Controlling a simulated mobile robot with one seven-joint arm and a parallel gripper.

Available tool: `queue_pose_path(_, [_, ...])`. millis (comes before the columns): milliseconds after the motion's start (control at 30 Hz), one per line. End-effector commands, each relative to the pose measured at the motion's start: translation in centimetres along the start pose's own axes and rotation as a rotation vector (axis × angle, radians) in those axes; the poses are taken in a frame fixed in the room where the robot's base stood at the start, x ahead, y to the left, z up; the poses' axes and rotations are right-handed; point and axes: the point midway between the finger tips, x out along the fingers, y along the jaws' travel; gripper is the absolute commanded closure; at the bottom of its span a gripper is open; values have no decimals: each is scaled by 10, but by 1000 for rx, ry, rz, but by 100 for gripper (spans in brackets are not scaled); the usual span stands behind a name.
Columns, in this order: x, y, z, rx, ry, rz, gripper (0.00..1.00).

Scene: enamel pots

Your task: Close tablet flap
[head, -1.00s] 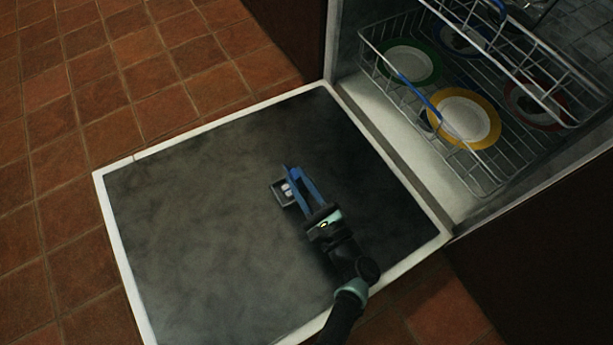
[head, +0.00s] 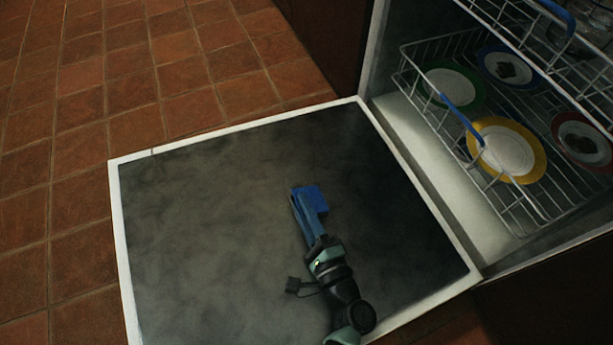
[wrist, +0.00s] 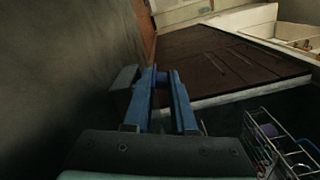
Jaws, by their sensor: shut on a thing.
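The dishwasher door (head: 220,240) lies open, its dark inner face up. My gripper (head: 302,195) is low over the middle of it, its two blue fingers pointing away from me. A flat blue piece, which looks like the tablet flap (head: 318,197), sits at the fingertips on their right. In the wrist view my gripper (wrist: 165,85) is shut on a small blue part, apparently the flap (wrist: 161,77), between the tips. The tablet compartment is hidden in the head view. I cannot tell how far the flap is tilted.
The lower rack (head: 405,88) stands inside the dishwasher at the right, with several colour-rimmed plates such as the yellow one (head: 535,155). The upper rack (head: 545,40) hangs above it. Brown floor tiles (head: 60,190) are clear at the left.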

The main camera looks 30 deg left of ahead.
Motion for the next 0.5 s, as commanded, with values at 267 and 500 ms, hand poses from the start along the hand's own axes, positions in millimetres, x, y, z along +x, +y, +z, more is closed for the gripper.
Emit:
queue_pose_path(267, [-1,2,-2,-46,8,-2,100])
queue_pose_path(500, [-1,1,-2,-49,8,-3,100])
